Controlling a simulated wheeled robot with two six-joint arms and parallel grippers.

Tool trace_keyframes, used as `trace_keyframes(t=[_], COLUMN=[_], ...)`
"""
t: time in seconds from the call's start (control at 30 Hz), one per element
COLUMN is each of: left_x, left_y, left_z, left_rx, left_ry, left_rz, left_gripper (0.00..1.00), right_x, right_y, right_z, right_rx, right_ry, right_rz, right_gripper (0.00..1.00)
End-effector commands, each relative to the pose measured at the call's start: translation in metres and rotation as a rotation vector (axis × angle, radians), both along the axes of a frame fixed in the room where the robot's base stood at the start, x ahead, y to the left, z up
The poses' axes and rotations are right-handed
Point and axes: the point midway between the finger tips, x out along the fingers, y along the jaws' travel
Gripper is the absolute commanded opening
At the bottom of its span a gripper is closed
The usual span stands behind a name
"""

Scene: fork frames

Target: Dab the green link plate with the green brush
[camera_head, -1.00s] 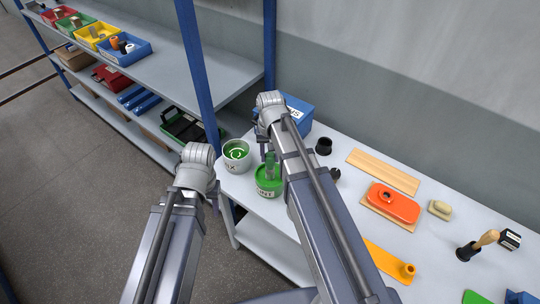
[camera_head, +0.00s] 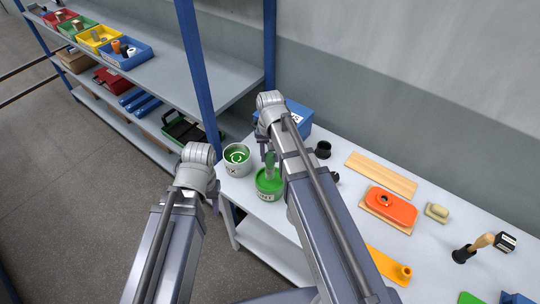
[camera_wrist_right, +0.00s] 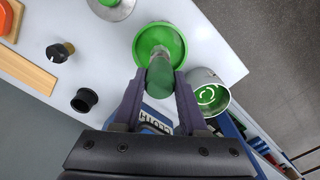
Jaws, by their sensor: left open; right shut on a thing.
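My right gripper (camera_wrist_right: 160,82) is shut on the green brush (camera_wrist_right: 161,76), gripping its green handle. The brush also shows upright in the head view (camera_head: 270,164). Its metal ferrule points into the green paint pot (camera_wrist_right: 170,36). The bristles are hidden, so I cannot tell whether they touch paint. The pot (camera_head: 268,191) stands near the table's left end. A green flat piece (camera_head: 469,298), probably the link plate, is cut off at the bottom edge of the head view. My left gripper (camera_head: 214,198) is open, left of the table, its fingers mostly hidden.
A metal tin with green inside (camera_head: 237,168) stands left of the pot. A blue box (camera_head: 298,113) is behind my right gripper. An orange part (camera_head: 385,205), a wooden board (camera_head: 380,175), a yellow-orange plate (camera_head: 384,262) and a stamp (camera_head: 482,242) lie to the right.

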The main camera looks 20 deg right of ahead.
Motion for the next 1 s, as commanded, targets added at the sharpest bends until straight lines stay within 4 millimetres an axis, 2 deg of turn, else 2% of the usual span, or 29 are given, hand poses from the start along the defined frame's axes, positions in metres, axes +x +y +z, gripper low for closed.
trace_keyframes(t=[0.03, 0.5, 1.0], left_x=[0.0, 0.0, 0.0], left_y=[0.0, 0.0, 0.0], left_z=[0.008, 0.043, 0.044], left_rx=[0.0, -0.002, -0.002], left_ry=[0.0, 0.0, 0.0], left_rz=[0.001, 0.009, 0.01], left_gripper=[0.5, 0.5, 0.5], right_x=[0.0, 0.0, 0.0], right_y=[0.0, 0.0, 0.0], right_z=[0.008, 0.043, 0.044], right_rx=[0.0, 0.0, 0.0], right_ry=[0.0, -0.001, -0.001], right_rz=[0.0, 0.0, 0.0], right_gripper=[0.0, 0.0, 0.0])
